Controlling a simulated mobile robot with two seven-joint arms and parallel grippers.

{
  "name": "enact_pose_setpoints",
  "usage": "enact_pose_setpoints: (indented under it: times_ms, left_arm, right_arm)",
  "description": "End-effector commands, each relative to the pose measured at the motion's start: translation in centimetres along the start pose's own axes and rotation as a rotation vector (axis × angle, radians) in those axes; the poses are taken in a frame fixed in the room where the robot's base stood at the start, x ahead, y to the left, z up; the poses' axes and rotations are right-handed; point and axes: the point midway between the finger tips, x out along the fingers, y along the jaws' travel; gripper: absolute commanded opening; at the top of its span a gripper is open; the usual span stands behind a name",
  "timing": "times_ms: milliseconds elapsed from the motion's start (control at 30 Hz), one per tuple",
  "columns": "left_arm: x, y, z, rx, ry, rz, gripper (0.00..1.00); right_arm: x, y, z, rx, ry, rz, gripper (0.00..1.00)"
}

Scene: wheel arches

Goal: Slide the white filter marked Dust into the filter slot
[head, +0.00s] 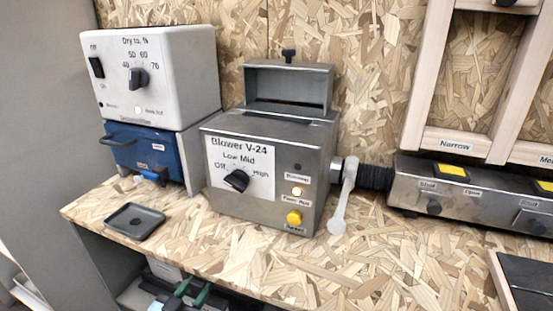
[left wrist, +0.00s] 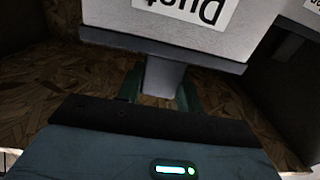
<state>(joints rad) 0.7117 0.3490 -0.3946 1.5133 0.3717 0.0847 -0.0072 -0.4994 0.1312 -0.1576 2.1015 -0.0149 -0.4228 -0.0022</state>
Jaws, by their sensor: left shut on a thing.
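The white filter marked Dust (left wrist: 175,25) fills the top of the left wrist view, its label upside down. A grey tab (left wrist: 163,76) projects from its grey edge strip. My left gripper (left wrist: 160,92) is shut on this tab, a green finger on each side. In the head view my left gripper (head: 193,292) is low, below the worktop's front edge. The Blower V-24 (head: 265,170) stands on the worktop with its top lid (head: 288,85) raised. The inside of the filter slot cannot be seen. My right gripper is in neither view.
Another white block (left wrist: 303,12) is beside the Dust filter at the right. The worktop (head: 190,240) overhangs the lower shelf. A dark tray (head: 135,221), a white dryer box (head: 160,75) and a white-handled valve (head: 342,200) flank the blower. The worktop before the blower is clear.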

Motion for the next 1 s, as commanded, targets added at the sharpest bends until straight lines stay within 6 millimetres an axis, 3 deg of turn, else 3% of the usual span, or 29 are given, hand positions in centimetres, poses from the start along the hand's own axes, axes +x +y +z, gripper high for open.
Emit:
enact_pose_setpoints:
  times_ms: [100,400,800,1000]
  left_arm:
    - [-2.1,0.0,-0.4,0.000,0.001,0.000,0.20]
    - [-6.6,0.0,-0.2,0.001,0.000,0.000,0.20]
    - [-7.0,0.1,-0.1,-0.001,0.002,0.001,0.20]
    - [-7.0,3.2,-2.6,-0.015,0.014,0.010,0.20]
  right_arm:
    - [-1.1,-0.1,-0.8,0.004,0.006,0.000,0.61]
    - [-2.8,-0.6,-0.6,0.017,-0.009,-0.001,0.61]
    - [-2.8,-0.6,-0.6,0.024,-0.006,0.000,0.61]
    - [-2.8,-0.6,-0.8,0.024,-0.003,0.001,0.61]
